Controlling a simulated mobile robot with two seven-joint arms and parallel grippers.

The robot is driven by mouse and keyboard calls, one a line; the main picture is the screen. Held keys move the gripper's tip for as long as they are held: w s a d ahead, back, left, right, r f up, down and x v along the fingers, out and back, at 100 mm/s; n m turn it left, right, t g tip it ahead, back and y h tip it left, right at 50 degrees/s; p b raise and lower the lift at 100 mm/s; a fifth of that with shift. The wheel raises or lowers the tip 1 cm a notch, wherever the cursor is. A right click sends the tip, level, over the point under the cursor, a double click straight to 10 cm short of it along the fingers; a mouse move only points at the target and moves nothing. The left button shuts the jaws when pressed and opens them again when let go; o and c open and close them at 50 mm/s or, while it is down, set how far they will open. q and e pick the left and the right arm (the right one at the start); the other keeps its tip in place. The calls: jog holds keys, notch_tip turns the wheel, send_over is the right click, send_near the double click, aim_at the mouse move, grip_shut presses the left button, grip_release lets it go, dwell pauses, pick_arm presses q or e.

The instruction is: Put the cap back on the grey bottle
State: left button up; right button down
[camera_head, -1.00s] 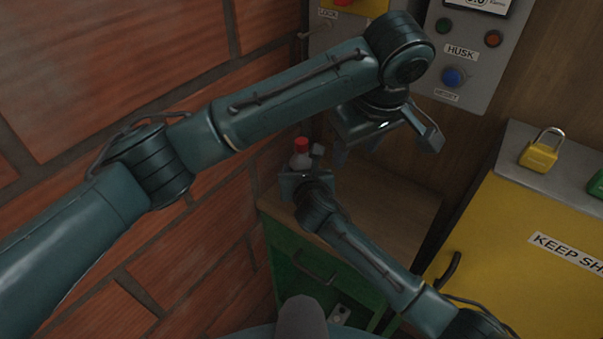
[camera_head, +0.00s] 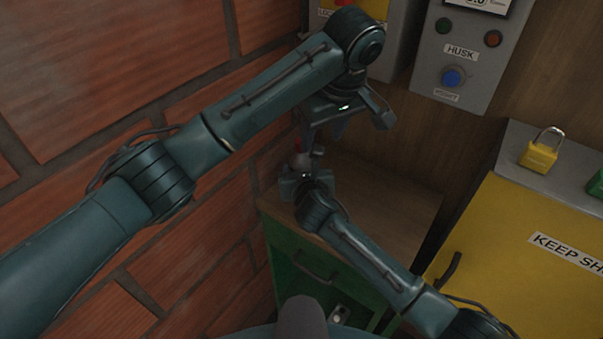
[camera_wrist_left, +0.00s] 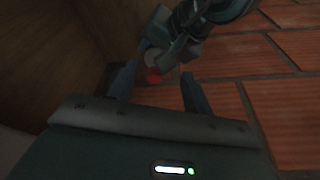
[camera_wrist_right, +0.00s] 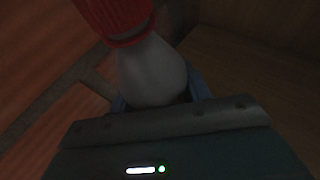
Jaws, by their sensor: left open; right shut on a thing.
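The grey bottle (camera_head: 300,161) is upright above the wooden cabinet top, held in my right gripper (camera_head: 302,178). In the right wrist view the pale bottle body (camera_wrist_right: 152,72) stands between the fingers, with the ribbed red cap (camera_wrist_right: 115,18) at its neck. The cap sits over the neck; whether it is screwed tight cannot be told. My left gripper (camera_head: 325,135) is open and empty, just above the bottle and partly hiding the cap (camera_head: 299,147). In the left wrist view the red cap (camera_wrist_left: 154,76) shows between the open fingertips, apart from both.
A brick wall (camera_head: 120,70) is close on the left. The cabinet top (camera_head: 385,205) is clear to the right. Behind are the control boxes with a blue knob (camera_head: 453,77). A yellow cabinet (camera_head: 520,240) with a yellow padlock (camera_head: 540,153) stands at right.

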pick_arm(q)
send_over(300, 160)
jog(key=d, duration=0.1)
jog(key=x, duration=0.4)
jog(key=shift+s+d+f, duration=0.1)
jog(key=shift+d, duration=0.05)
jog(key=shift+f, duration=0.5)
jog(key=shift+c, duration=0.3)
